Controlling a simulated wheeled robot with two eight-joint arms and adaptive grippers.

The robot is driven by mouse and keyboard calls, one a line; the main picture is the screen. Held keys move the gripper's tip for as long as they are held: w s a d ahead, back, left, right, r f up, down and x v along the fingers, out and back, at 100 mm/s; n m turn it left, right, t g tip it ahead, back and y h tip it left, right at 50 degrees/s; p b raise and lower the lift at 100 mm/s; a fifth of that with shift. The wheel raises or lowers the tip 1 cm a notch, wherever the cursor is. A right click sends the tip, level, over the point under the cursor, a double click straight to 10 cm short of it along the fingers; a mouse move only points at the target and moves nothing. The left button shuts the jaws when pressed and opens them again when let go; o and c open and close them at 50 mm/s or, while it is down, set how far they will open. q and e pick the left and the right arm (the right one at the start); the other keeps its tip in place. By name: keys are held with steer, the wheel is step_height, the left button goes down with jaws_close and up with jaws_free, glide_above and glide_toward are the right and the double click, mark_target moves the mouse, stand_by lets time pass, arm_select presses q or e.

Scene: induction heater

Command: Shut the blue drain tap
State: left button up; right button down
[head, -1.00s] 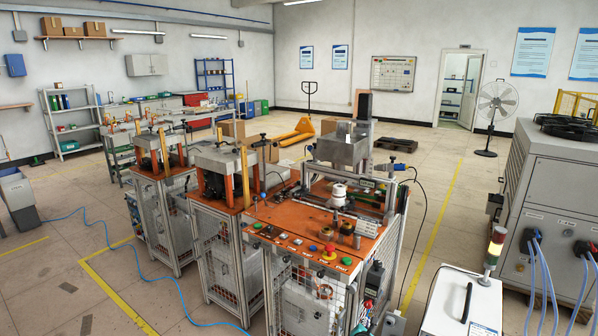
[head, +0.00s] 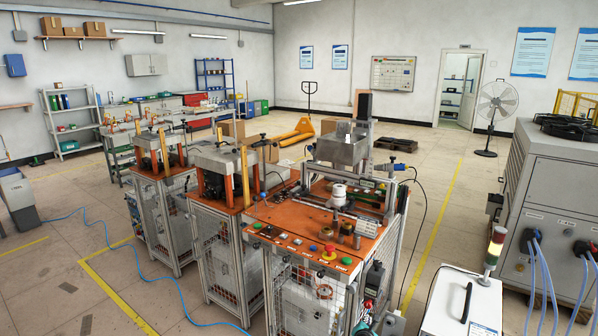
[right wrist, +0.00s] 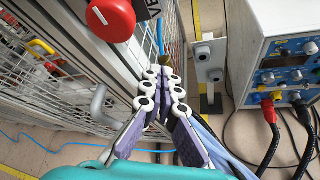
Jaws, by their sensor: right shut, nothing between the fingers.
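My right gripper shows in the right wrist view (right wrist: 165,72), with its pale, purple-sided fingers shut together and nothing between them. It points along the side of a mesh-fenced machine frame. A thin blue piece (right wrist: 160,36) shows just beyond the fingertips; I cannot tell whether it is the drain tap. No blue tap handle is clear in the head view, where the lower front of the orange-topped machine (head: 285,222) is small and crowded. My right gripper is hard to make out there at the bottom edge. My left gripper is not in view.
A grey bracket (right wrist: 208,60) and a blue-panelled unit with cables (right wrist: 285,65) stand right. In the head view, a white cabinet (head: 455,312) stands right of the machine.

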steer(key=shift+f, duration=0.15)
steer(key=shift+s+d+f, duration=0.15)
steer(key=shift+s+d, duration=0.05)
steer(key=shift+d, duration=0.1)
stand_by(0.4)
steer(key=shift+s+d+f, duration=0.15)
steer(key=shift+d+f, duration=0.05)
steer(key=shift+d, duration=0.05)
steer(key=shift+s+d+f, duration=0.1)
steer(key=shift+f, duration=0.05)
stand_by(0.3)
steer(key=shift+d, duration=0.15)
steer(key=s+a, duration=0.3)
steer(key=s, duration=0.2)
steer(key=shift+s+r, duration=0.15)
steer(key=shift+r, duration=0.15)
steer(key=shift+a, duration=0.1)
